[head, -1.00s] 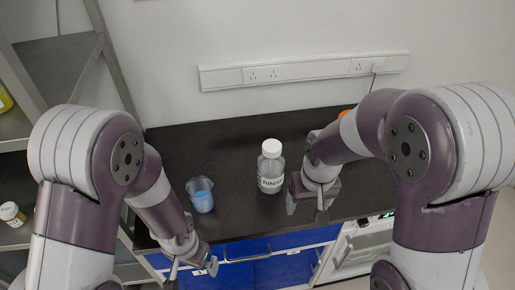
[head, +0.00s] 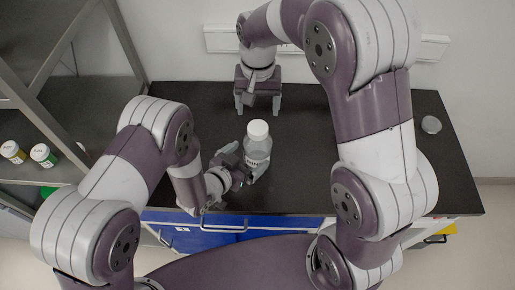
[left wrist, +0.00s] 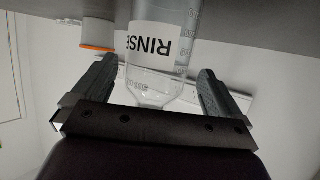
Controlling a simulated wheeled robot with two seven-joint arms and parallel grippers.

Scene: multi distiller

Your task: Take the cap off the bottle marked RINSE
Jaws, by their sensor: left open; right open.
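The clear bottle marked RINSE (head: 257,153) stands upright on the black bench, its white cap (head: 258,130) on top. In the left wrist view the bottle (left wrist: 152,72) appears upside down with its label readable, between my two open fingers; the cap is not visible there. My left gripper (head: 246,172) is open low at the bottle's near side, and contact cannot be told. My right gripper (head: 258,106) is open and empty, fingers pointing down, beyond the bottle in the head view and apart from the cap.
A round grey lid-like thing (head: 431,125) lies on the bench at the right. A white object with an orange ring (left wrist: 97,36) shows in the left wrist view. The bench is bare left of my right gripper.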

